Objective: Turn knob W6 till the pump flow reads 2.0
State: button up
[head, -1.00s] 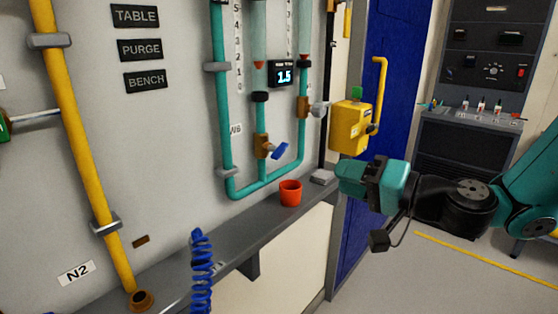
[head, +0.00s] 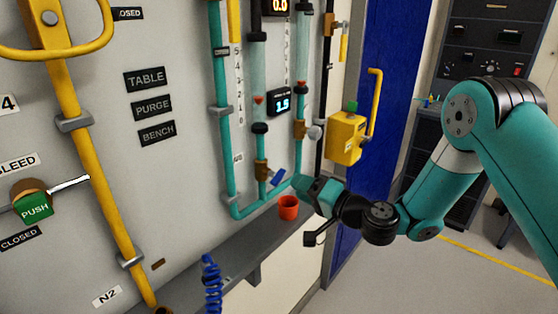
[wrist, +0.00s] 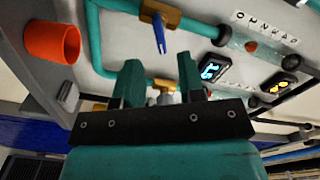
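The pump flow display (head: 283,102) reads 1.5; it also shows upside down in the wrist view (wrist: 213,68). A small label, probably W6 (head: 238,158), sits left of a brass valve (head: 262,171) with a blue lever (head: 277,179). A round grey knob (head: 315,132) stands out from another brass valve (head: 301,130) on the right teal pipe. I cannot tell for sure which one the label names. My gripper (head: 308,188) is open and empty, below the grey knob and right of the blue lever. In the wrist view the grey knob (wrist: 166,98) appears between its fingers (wrist: 160,78), apparently apart from them.
An orange-red cup (head: 288,208) stands on the grey ledge (head: 235,243) just below my gripper. A yellow box (head: 346,138) with a yellow handle is at the right. A second display (head: 278,6) is above. A blue coiled hose (head: 212,285) hangs at the front.

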aim_at(279, 176)
jog(key=shift+p+x, duration=3)
jog(key=shift+x, duration=0.55)
jog(key=shift+f, duration=0.1)
grip_shut()
